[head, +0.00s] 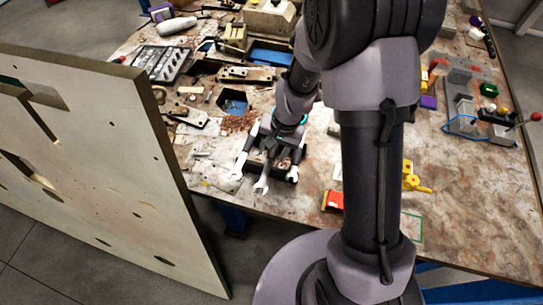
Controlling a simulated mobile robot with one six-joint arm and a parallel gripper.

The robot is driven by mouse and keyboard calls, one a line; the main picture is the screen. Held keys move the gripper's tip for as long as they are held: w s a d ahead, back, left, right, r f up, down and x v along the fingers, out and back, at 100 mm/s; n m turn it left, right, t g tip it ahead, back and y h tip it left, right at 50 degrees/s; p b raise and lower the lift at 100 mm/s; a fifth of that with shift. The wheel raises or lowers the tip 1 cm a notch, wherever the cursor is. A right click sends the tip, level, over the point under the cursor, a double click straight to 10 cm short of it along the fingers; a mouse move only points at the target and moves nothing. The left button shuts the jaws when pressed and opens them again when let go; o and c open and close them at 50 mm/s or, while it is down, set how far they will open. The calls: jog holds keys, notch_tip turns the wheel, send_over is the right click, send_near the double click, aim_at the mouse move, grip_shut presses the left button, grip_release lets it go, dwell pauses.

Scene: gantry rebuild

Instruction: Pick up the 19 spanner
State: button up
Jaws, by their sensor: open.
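The size marks are too small to read, so I cannot tell which is the 19 spanner. My gripper (269,153) is open and points down over the spanners' rear parts. It hides part of them, and I cannot tell whether it touches any. A dark holder (283,170) shows partly beneath them.
A large pale board (90,170) stands upright at the left, close to the table (480,220). Behind the gripper are a blue tray (270,56) and a grey rack (160,62). A red block (333,201) and yellow part (414,180) lie right of the spanners.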

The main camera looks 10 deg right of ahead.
jog(key=shift+c, duration=0.3)
grip_shut()
dwell(1.1)
